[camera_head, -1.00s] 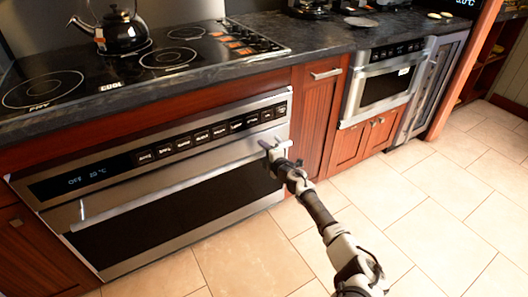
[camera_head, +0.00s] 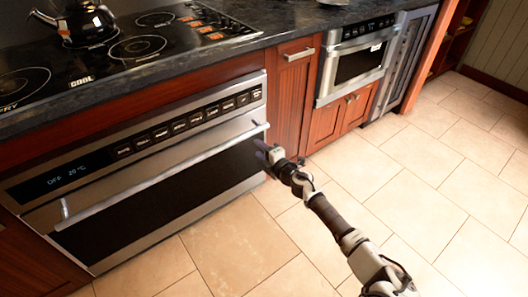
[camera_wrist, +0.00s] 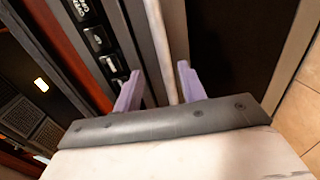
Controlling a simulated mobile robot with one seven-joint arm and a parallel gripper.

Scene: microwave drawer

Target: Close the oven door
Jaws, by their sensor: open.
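The oven door (camera_head: 165,200) is a wide dark glass front with a steel frame, below a steel control panel (camera_head: 150,140). It looks upright and about flush with the cabinet; a small gap cannot be ruled out. Its long bar handle (camera_head: 165,176) runs along the top edge. My gripper (camera_head: 264,152) is just in front of the door's right end, slightly below the handle's end in the head view. In the wrist view my gripper (camera_wrist: 158,88) is open, with the handle (camera_wrist: 160,50) lined up between its two pale fingers. Contact with the handle cannot be told.
A black countertop with a cooktop (camera_head: 130,45) and kettle (camera_head: 87,22) is above the oven. A wooden cabinet (camera_head: 291,90) and a microwave drawer (camera_head: 355,65) are to the right. The tiled floor (camera_head: 400,190) in front is clear.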

